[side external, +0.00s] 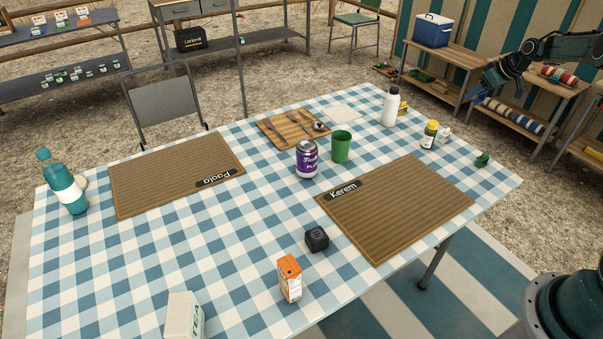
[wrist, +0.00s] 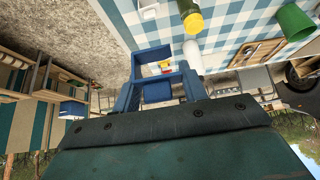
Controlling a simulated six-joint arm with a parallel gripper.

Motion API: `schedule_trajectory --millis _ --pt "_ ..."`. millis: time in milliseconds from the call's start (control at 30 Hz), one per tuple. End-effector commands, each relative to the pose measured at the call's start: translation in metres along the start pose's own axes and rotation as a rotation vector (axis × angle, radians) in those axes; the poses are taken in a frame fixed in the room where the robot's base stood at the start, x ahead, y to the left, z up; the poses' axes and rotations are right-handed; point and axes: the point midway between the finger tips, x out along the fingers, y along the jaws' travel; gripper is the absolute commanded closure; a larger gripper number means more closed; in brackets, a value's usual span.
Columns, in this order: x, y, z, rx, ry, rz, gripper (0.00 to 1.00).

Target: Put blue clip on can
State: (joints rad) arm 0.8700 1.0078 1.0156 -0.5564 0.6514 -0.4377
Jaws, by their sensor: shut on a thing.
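The purple can (side external: 307,160) stands upright on the checked tablecloth, left of the green cup, with nothing visible on its top. My gripper (side external: 478,97) is raised beyond the table's right side, well away from the can. In the wrist view, a blue frame-like piece, which looks like the blue clip (wrist: 157,92), sticks out past the dark gripper body. My gripper is shut on it; the fingertips are hard to tell apart from it. In the side view the clip is too small and dark to make out clearly. I cannot make out the can in the wrist view.
Near the can stand the green cup (side external: 341,147), a white bottle (side external: 390,108), a yellow-capped jar (side external: 430,135) and a wooden cutlery tray (side external: 284,133). The Kerem mat (side external: 395,210) is bare. A black cube (side external: 317,238) and orange carton (side external: 289,279) stand in front.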

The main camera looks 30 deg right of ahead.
Motion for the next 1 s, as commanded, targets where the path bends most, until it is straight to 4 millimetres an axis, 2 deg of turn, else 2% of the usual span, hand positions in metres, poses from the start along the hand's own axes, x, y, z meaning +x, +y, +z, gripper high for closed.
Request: schedule_trajectory --millis 167,367,700,1000 --pt "0.008 -0.026 -0.025 -0.041 0.003 -0.030 0.79" --pt "0.019 -0.076 -0.067 -0.112 0.008 -0.083 0.79" --pt "0.032 -0.186 -0.136 -0.254 0.010 -0.184 0.79" --pt "0.034 -0.293 -0.180 -0.382 0.007 -0.267 0.79"
